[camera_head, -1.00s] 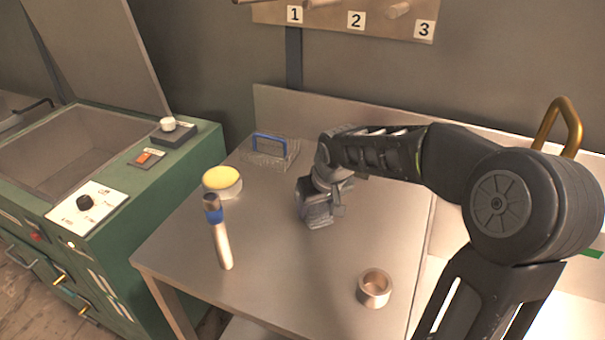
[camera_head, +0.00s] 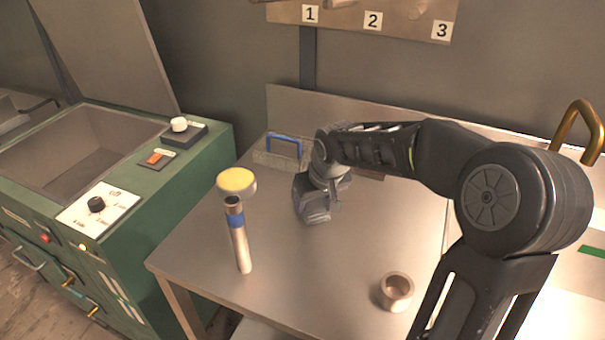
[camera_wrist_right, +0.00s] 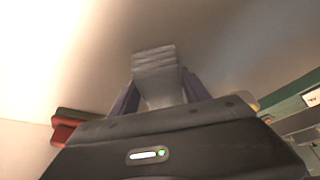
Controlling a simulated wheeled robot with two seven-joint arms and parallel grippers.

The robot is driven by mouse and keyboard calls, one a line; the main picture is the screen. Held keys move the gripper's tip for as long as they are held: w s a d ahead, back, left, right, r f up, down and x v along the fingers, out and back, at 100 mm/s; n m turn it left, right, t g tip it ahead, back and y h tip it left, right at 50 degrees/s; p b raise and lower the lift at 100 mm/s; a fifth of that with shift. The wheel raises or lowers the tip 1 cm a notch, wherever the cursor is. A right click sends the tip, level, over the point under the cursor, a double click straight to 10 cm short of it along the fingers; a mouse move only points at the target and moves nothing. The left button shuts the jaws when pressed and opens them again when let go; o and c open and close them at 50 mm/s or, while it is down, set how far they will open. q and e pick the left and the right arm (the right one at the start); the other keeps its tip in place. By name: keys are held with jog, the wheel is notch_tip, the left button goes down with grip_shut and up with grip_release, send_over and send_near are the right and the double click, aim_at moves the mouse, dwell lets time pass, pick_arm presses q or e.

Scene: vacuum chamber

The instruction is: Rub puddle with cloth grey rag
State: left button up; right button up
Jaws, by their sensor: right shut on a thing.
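My right gripper (camera_head: 318,208) reaches over the metal table from the right, low over its middle. It is shut on a folded grey cloth, the grey rag, which shows between the fingers in the right wrist view (camera_wrist_right: 155,66). In the head view the gripper and the rag blend together, and I cannot tell whether the rag touches the table. I cannot make out a clear puddle; the table under the gripper is partly hidden. My left gripper is not in view.
On the metal table (camera_head: 300,270) stand an upright tube with a blue band (camera_head: 240,245), a yellow-topped round thing (camera_head: 237,182), a small cup (camera_head: 396,291) and a blue-handled basket (camera_head: 270,157). A green machine (camera_head: 190,175) stands left.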

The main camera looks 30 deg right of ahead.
jog(key=shift+w+a+r+p, duration=0.3)
jog(key=shift+w+r+p, duration=0.3)
jog(key=shift+r, duration=0.2)
jog(key=shift+d+p+v, duration=0.25)
jog(key=shift+p+v, duration=0.35)
jog(key=shift+v, duration=0.5)
jog(key=shift+w+a+r+p, duration=0.1)
jog(key=shift+w+r+p, duration=0.05)
jog(key=shift+r+p, duration=1.45)
jog(key=shift+r, duration=0.65)
